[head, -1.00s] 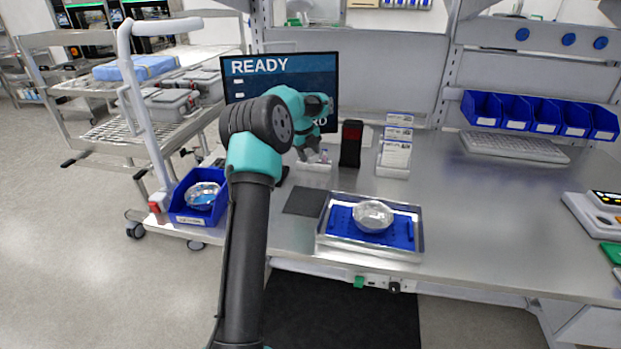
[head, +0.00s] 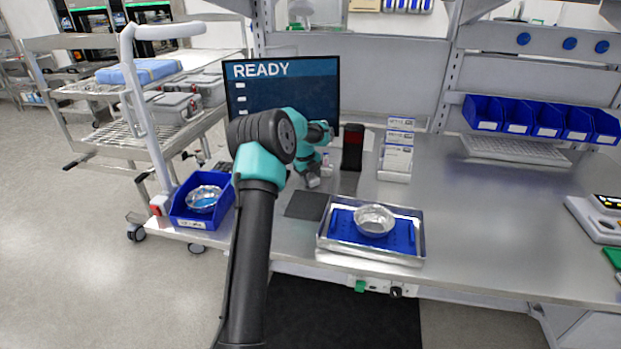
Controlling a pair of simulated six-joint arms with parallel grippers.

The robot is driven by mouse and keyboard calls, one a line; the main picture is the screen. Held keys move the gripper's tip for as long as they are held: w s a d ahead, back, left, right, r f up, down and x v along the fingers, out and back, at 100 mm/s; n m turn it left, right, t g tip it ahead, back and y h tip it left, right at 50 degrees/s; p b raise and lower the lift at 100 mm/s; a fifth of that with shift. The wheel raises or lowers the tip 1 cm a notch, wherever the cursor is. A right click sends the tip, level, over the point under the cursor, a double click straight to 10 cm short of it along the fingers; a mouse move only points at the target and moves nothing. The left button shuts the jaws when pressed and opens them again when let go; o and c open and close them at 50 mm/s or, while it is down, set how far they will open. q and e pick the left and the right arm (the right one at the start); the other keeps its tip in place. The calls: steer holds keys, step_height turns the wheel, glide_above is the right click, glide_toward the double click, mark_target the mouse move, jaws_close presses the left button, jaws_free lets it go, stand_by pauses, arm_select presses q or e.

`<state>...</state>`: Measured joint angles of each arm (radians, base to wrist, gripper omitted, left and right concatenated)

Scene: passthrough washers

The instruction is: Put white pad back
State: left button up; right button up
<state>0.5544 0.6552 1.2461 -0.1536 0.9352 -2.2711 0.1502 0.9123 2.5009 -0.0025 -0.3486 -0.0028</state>
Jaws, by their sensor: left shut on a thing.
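My left gripper (head: 313,181) is low over the bench, in front of the monitor and just behind a dark grey mat. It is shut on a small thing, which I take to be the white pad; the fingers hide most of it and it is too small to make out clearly. A small whitish holder (head: 326,170) shows partly behind the gripper. My right gripper is not in view.
A metal tray (head: 330,243) with a blue insert and a silver bowl (head: 374,220) stands right of the dark mat (head: 306,206). A black-and-red device (head: 352,148) and a card stand (head: 396,160) are behind. A blue bin (head: 180,213) is left. The bench's right middle is clear.

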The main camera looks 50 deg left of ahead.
arm_select(q)
steer(key=shift+f, duration=0.3)
steer(key=o, duration=1.2)
steer(key=shift+r, duration=0.1)
steer(key=v, duration=1.2)
